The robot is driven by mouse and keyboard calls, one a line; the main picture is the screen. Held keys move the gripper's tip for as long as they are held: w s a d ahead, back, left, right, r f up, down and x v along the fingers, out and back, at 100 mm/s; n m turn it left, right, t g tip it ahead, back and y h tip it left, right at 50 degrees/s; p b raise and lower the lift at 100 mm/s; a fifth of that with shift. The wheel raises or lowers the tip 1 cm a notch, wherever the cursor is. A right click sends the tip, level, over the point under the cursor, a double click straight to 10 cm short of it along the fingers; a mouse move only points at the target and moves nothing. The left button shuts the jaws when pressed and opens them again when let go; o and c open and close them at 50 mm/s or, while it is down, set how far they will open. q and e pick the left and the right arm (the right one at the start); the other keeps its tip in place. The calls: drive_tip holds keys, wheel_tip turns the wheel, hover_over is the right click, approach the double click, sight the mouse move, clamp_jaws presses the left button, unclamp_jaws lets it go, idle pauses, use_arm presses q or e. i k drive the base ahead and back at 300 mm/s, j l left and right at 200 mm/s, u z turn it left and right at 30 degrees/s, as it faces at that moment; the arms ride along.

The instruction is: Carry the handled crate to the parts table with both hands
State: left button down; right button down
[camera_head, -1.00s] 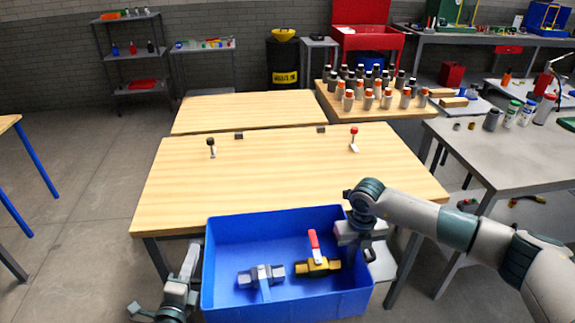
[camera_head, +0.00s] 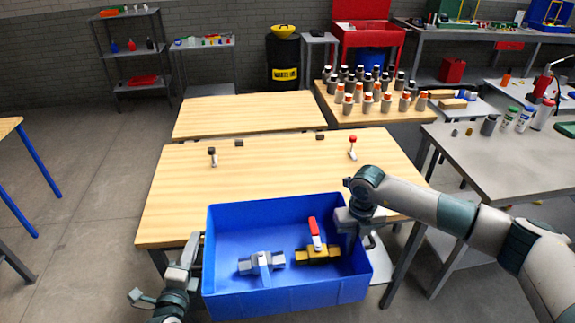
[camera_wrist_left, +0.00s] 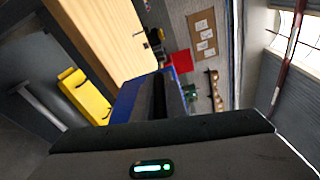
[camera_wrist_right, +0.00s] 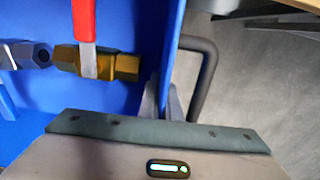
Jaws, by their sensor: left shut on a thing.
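The handled crate (camera_head: 290,296) is a blue open box in front of the near wooden table (camera_head: 270,170), its far rim overlapping the tabletop in the head view. It holds a grey valve (camera_head: 262,263) and a brass valve (camera_head: 318,253) with a red lever. My left gripper (camera_head: 196,246) is shut at the crate's left side; its grip is largely hidden. My right gripper (camera_head: 352,222) is at the right wall; in the right wrist view its fingers (camera_wrist_right: 162,103) close around that wall, beside a dark loop handle (camera_wrist_right: 207,75). I cannot tell which table is the parts table.
Two small levers (camera_head: 212,156) (camera_head: 352,148) stand on the near table; its middle is clear. Behind it are another bare wooden table (camera_head: 250,113) and one with several bottles (camera_head: 368,92). A grey table (camera_head: 490,150) stands at the right.

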sight(289, 177)
drive_tip(key=i+l, duration=0.15)
drive_tip(key=i, duration=0.55)
drive_tip(key=i+l, duration=0.1)
drive_tip(key=i, duration=0.6)
